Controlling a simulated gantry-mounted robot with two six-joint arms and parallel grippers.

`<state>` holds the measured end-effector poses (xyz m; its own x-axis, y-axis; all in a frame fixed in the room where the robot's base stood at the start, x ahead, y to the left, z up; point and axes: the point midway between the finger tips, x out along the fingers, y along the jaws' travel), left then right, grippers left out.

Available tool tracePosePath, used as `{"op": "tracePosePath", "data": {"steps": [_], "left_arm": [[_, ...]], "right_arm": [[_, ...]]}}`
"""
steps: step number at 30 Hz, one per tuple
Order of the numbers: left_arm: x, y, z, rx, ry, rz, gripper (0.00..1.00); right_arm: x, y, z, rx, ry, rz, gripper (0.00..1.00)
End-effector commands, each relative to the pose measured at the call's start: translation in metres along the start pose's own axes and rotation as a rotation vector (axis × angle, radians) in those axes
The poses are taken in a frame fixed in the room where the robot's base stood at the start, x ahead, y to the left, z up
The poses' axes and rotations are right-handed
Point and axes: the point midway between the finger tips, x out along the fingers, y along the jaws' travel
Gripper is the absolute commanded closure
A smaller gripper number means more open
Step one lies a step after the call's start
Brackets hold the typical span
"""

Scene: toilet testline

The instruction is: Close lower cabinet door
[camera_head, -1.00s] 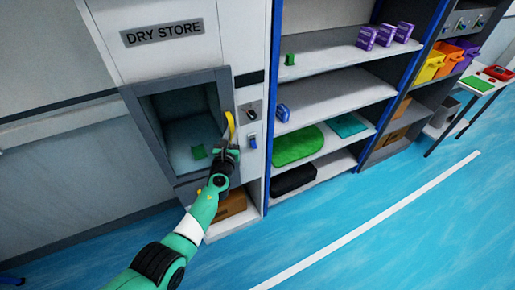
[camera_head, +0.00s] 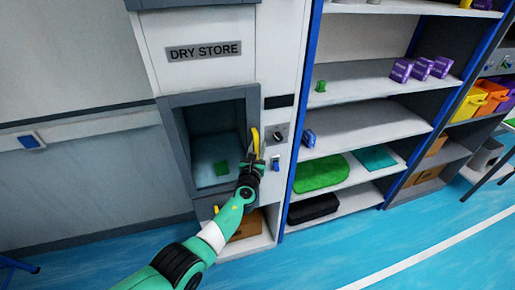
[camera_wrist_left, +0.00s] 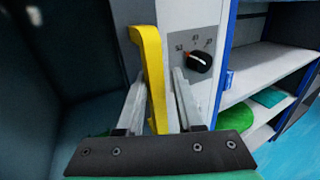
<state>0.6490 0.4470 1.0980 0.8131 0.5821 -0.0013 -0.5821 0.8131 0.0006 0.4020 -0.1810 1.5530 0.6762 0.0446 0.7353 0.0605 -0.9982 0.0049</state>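The cabinet (camera_head: 150,50) labelled DRY STORE has a grey-framed recess, open at the front, with a green block (camera_head: 220,168) inside. A yellow handle (camera_head: 254,137) stands upright at the recess's right edge. How it joins a door is unclear. My left gripper (camera_head: 252,160) is at this handle. In the left wrist view, the handle (camera_wrist_left: 154,75) passes between the two fingers of the left gripper (camera_wrist_left: 160,95), with a narrow gap visible on its right side. Below the recess, a lower compartment shows a brown box (camera_head: 247,226), partly hidden by my left arm. My right gripper is out of view.
A control panel with a black knob (camera_wrist_left: 199,61) is just right of the handle. A blue-framed shelf (camera_head: 365,125) holds purple boxes (camera_head: 421,69), a green item (camera_head: 320,173) and a black item (camera_head: 313,208). The blue floor (camera_head: 330,255) in front is clear.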

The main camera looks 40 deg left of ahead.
Motion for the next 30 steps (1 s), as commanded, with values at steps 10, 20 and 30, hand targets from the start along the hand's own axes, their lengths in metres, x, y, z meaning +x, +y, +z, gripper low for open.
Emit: {"op": "tracePosePath", "data": {"steps": [10, 20, 30], "left_arm": [[0.001, 0.007, -0.001, -0.001, 0.001, 0.016, 0.50], [-0.043, 0.003, 0.007, -0.001, 0.003, 0.008, 0.50], [-0.110, -0.002, 0.002, -0.002, 0.002, 0.001, 0.50]], "right_arm": [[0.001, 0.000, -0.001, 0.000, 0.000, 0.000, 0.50], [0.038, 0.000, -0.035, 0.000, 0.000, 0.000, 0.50], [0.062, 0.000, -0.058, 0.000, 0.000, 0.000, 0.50]]}}
